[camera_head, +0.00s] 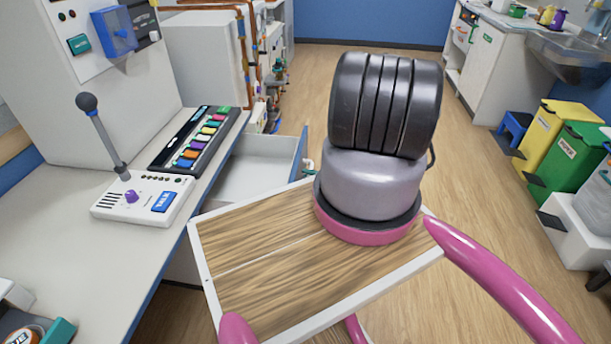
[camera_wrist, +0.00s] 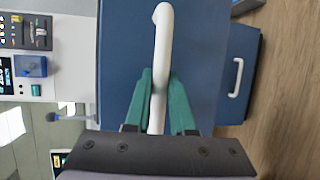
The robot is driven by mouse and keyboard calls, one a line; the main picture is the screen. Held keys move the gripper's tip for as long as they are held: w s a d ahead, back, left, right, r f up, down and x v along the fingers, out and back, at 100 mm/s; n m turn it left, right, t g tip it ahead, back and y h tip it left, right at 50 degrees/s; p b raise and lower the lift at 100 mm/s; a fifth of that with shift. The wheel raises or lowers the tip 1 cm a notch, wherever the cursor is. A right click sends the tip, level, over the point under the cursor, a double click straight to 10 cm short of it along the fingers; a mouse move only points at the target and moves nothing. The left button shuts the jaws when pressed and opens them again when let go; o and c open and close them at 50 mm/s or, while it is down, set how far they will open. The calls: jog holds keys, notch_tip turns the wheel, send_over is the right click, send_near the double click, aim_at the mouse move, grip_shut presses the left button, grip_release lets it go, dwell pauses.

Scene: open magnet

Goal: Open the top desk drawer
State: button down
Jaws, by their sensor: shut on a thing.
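The top desk drawer (camera_head: 254,182) is pulled out from the desk, and its pale, empty-looking inside shows in the head view. Its blue front (camera_wrist: 121,45) fills the middle of the wrist view and carries a white bar handle (camera_wrist: 163,32). My gripper (camera_wrist: 163,82) has its two green fingers on either side of this handle and is shut on it. In the head view my own arm and body hide the gripper.
The desk top (camera_head: 60,225) holds a control box with a microphone (camera_head: 145,197) and a keyboard-like panel (camera_head: 200,138). A second blue drawer with a white handle (camera_wrist: 237,78) shows beside the first in the wrist view. Coloured bins (camera_head: 568,155) stand at right; the middle floor is clear.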

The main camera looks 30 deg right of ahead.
jog(key=c, duration=1)
grip_release()
jog(key=shift+c, duration=0.2)
jog(key=v, duration=1)
jog(key=shift+s+d, duration=0.2)
jog(key=shift+s, duration=0.1)
jog(key=shift+r, duration=0.1)
